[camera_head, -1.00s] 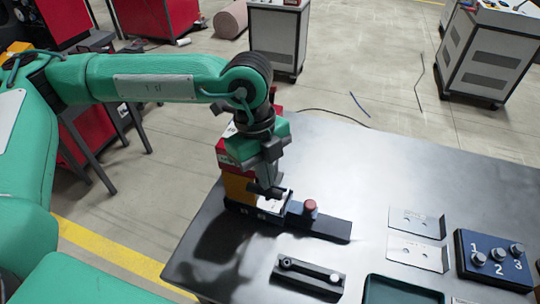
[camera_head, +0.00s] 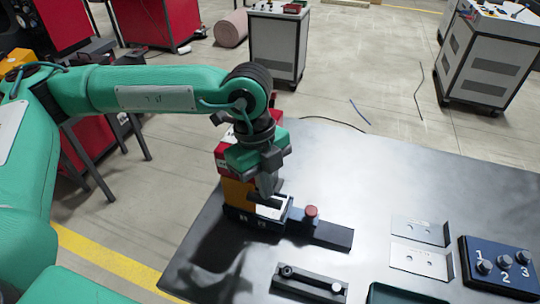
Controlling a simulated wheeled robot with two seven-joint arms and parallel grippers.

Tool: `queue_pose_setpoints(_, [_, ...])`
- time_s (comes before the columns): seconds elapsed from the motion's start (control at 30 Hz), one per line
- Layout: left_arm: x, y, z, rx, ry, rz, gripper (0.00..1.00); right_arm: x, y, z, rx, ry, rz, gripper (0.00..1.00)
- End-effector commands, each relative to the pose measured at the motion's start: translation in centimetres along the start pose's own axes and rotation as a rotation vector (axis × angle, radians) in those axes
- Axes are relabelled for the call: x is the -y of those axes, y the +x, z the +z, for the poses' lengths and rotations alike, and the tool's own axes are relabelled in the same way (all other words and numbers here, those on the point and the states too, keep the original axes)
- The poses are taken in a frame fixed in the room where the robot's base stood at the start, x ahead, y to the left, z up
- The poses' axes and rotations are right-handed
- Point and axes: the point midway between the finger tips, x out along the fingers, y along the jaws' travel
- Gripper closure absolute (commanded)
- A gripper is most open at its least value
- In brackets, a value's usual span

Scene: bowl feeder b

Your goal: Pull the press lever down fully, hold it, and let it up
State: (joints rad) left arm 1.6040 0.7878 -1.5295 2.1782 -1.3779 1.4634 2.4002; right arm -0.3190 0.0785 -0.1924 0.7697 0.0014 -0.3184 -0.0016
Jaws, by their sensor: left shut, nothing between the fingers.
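The press (camera_head: 235,192) stands at the left end of the bench, with a red top, a yellow body and a dark base holding a white plate (camera_head: 270,211). My left gripper (camera_head: 266,190) is shut, pointing down just in front of the press body and above the plate. A small dark crosspiece shows at its fingertips; I cannot tell whether it is the lever or part of the gripper. The gripper and wrist hide part of the press, so the lever's position is unclear. My right gripper is out of view.
A red knob (camera_head: 311,213) stands on the dark base bar right of the press. A dark bar fixture (camera_head: 308,283), a dark green tray (camera_head: 405,293), metal plates (camera_head: 420,246) and a numbered knob panel (camera_head: 500,267) lie toward the front and right. The bench's back right is clear.

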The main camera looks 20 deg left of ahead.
Motion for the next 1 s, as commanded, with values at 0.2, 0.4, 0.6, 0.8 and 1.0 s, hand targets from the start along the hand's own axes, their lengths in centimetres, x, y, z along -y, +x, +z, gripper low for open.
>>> queue_pose_setpoints(0.2, [0.1,-1.9,-0.3,0.000,0.000,-0.001,1.00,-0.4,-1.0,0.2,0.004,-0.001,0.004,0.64])
queue_pose_setpoints(0.4, [0.2,-3.5,-0.6,0.001,0.000,-0.002,1.00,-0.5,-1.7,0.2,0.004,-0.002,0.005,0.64])
queue_pose_setpoints(0.6, [0.2,-5.1,-0.9,0.001,0.000,-0.001,1.00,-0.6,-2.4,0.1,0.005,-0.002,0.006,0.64])
queue_pose_setpoints(0.8, [0.3,-6.7,-1.2,0.001,0.001,-0.002,1.00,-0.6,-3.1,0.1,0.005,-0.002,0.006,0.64])
queue_pose_setpoints(1.0, [0.4,-8.3,-1.5,0.001,0.000,-0.001,1.00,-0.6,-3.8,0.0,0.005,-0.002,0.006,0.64])
